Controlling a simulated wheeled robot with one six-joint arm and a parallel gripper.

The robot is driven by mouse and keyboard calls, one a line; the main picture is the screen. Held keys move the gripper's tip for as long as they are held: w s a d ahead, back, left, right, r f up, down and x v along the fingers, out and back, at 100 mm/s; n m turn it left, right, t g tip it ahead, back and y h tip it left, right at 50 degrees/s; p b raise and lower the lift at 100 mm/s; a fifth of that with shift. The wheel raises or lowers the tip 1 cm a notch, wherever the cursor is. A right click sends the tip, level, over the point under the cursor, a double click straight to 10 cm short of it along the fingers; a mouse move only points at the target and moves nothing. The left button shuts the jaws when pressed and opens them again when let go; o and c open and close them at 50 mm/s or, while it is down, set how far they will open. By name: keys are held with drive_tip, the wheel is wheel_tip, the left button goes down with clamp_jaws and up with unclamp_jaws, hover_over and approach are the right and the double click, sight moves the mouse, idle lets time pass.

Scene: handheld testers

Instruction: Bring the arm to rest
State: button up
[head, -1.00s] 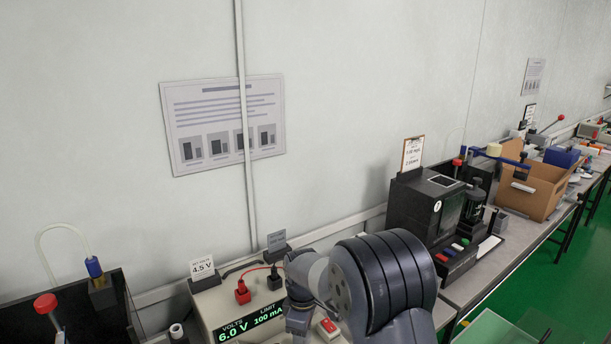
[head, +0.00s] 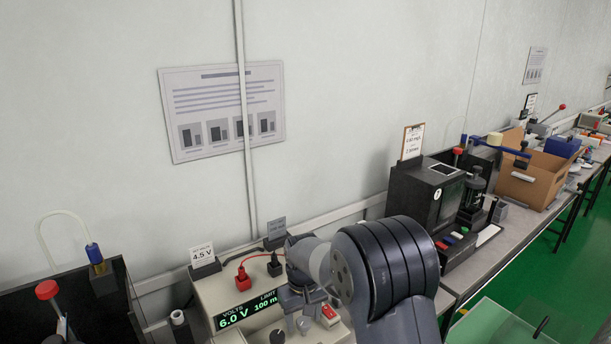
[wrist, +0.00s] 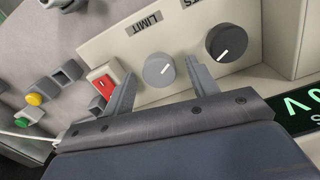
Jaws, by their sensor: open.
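My gripper (wrist: 164,76) is open and empty in the wrist view. Its two fingers point at the front of a power supply, with the grey LIMIT knob (wrist: 158,70) showing between the tips, apart from both. How far the tips are from the panel I cannot tell. The dark volts knob (wrist: 222,42) is right of the fingers and a red switch (wrist: 105,82) is by the left finger. In the head view my gripper (head: 298,300) is partly hidden by my arm, above the power supply (head: 212,292), whose display reads 6.0 V.
A black tester (head: 413,205) stands to the right on the bench, with a cardboard box (head: 530,184) beyond it. Red and black plugs with leads sit on the power supply's top. A dark bin with a red-knobbed lever (head: 47,290) is at left. The wall is close behind.

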drive_tip(key=m, duration=0.4)
drive_tip(key=m+b, duration=0.1)
drive_tip(key=m, duration=0.2)
drive_tip(key=shift+m, duration=0.4)
drive_tip(key=shift+r, duration=1.05)
